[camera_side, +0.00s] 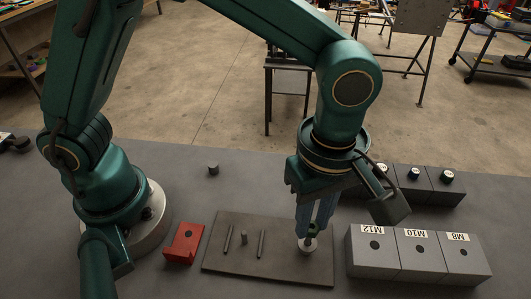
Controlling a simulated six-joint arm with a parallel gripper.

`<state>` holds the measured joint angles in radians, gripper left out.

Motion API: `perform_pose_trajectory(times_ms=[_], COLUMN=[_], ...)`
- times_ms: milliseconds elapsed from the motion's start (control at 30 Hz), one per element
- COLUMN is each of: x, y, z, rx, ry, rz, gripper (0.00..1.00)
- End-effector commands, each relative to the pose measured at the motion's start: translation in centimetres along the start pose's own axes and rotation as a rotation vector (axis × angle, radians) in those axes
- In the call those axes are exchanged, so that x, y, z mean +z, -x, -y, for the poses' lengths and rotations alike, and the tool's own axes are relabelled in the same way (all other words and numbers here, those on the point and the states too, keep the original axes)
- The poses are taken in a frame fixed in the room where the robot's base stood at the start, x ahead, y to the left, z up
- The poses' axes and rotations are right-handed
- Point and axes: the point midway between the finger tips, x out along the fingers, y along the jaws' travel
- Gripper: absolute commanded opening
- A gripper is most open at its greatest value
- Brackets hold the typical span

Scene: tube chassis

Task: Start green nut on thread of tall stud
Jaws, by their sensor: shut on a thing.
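My gripper (311,230) points down over the right part of a dark flat plate (290,273). It is shut on a small dark piece between its fingertips, apparently the green nut (311,229); its colour is hard to make out. Directly below it is a pale round boss (307,246) on the plate. Any stud there is mostly hidden by the fingers and the nut, so I cannot tell whether nut and thread touch. Two thin pins (228,239) (262,244) and a shorter, thicker post (244,237) stand on the plate to the left.
A red block (185,243) lies left of the plate. Grey blocks labelled M12, M10 and M8 (414,255) stand close at the right. Dark blocks with round-topped pieces (413,183) stand behind them. A small dark cylinder (213,168) stands at the back.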

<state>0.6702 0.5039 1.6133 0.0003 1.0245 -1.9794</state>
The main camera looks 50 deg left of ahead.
Motion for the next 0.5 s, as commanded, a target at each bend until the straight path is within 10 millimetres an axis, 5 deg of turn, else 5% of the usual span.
perform_pose_trajectory(times_ms=[500], x=[0.01], y=[-0.5], z=[0.01], rx=[-0.001], ry=[0.0], rz=[0.0], gripper=[0.0])
